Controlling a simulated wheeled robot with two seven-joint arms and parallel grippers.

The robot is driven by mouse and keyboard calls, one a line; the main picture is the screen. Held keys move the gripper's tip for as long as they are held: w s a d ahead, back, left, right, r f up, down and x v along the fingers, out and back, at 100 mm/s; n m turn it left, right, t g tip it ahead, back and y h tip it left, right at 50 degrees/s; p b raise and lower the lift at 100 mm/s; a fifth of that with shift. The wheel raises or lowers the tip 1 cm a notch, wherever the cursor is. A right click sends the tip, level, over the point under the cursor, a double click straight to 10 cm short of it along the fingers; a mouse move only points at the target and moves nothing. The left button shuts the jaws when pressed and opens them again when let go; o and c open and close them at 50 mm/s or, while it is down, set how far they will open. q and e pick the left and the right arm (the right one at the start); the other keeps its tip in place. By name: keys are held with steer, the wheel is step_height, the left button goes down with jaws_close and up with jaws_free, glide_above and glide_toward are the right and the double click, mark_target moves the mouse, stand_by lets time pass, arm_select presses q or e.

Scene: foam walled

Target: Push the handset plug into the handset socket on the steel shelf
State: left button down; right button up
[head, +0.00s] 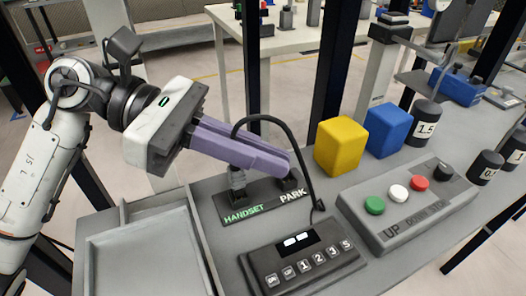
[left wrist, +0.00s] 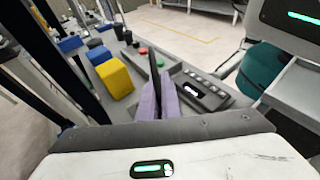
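My left gripper (head: 289,166) reaches in from the left, and its two long purple fingers slant down to the shelf's PARK end. In the left wrist view the fingers (left wrist: 157,100) lie close together with a dark strip between them; I cannot tell whether they clamp anything. A black piece (head: 291,183) sits at the fingertips by the PARK label. A black cable (head: 284,128) arches from behind the fingers to the keypad unit (head: 302,264). Which piece is the plug is unclear. My right gripper is out of view.
The grey steel shelf (head: 378,270) holds a yellow block (head: 340,146), a blue block (head: 388,130), a button box (head: 405,205) and black weights (head: 425,122). An empty grey tray (head: 150,250) lies left. Dark upright posts (head: 335,60) stand behind the shelf.

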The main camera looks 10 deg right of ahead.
arm_select(q)
steer(key=shift+f+b, duration=0.7)
steer(key=shift+f, duration=0.15)
steer(key=c, duration=1.9)
jaws_free()
